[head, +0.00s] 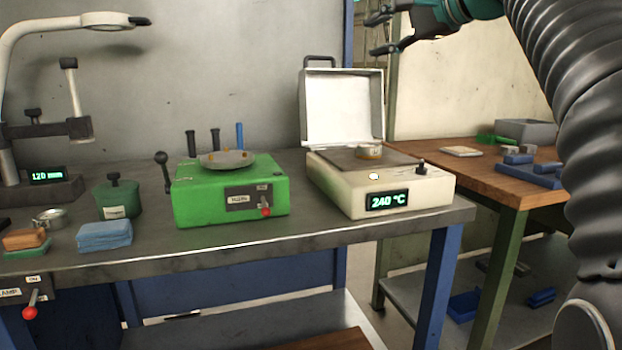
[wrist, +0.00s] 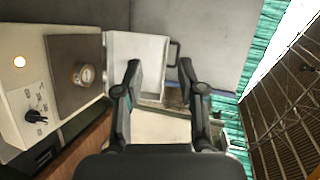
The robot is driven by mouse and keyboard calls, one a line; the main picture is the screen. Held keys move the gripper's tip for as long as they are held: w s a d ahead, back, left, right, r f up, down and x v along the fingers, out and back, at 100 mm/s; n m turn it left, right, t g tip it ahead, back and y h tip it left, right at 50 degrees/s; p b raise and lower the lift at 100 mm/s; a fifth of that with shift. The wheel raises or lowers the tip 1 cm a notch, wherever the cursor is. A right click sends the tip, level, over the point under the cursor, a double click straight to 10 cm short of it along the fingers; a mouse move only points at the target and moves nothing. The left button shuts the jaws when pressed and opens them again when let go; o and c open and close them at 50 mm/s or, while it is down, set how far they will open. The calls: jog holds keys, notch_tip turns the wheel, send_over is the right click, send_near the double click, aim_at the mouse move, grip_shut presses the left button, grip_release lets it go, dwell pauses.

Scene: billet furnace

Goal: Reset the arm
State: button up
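My gripper (head: 380,34) is raised at the top of the head view, to the right of and above the open lid of the cream furnace. In the wrist view my gripper (wrist: 160,82) has its two fingers spread apart with nothing between them. The cream furnace (head: 350,205) reads 240 °C, and its white lid (head: 342,105) stands open. A small round metal piece (head: 369,151) sits on its dark plate; it also shows in the wrist view (wrist: 83,74), to the left of my fingers.
A green machine (head: 228,200) stands left of the furnace on the grey bench (head: 300,240). A blue sponge (head: 104,236), a green pot (head: 118,199) and a lamp (head: 100,20) are further left. A wooden table (head: 490,178) with blue blocks is at the right.

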jog(key=d+f+n+g+h, duration=0.1)
jog(key=d+f+h, duration=0.2)
jog(key=f, duration=0.8)
jog(key=d+f+n+g+h, duration=0.1)
jog(key=d+f+g+h, duration=0.15)
jog(key=f, duration=0.95)
jog(key=s+f+n+g+h, duration=0.1)
jog(key=s+f+n+h, duration=0.1)
jog(key=s+f, duration=1.1)
jog(key=s+a+f+n+g+h, duration=0.1)
jog(key=s+f+n, duration=0.4)
jog(key=s+f, duration=0.8)
jog(key=shift+s+a+f+n+g+h, duration=0.25)
jog(key=shift+s+f+n+g+h, duration=0.15)
jog(key=shift+s, duration=0.5)
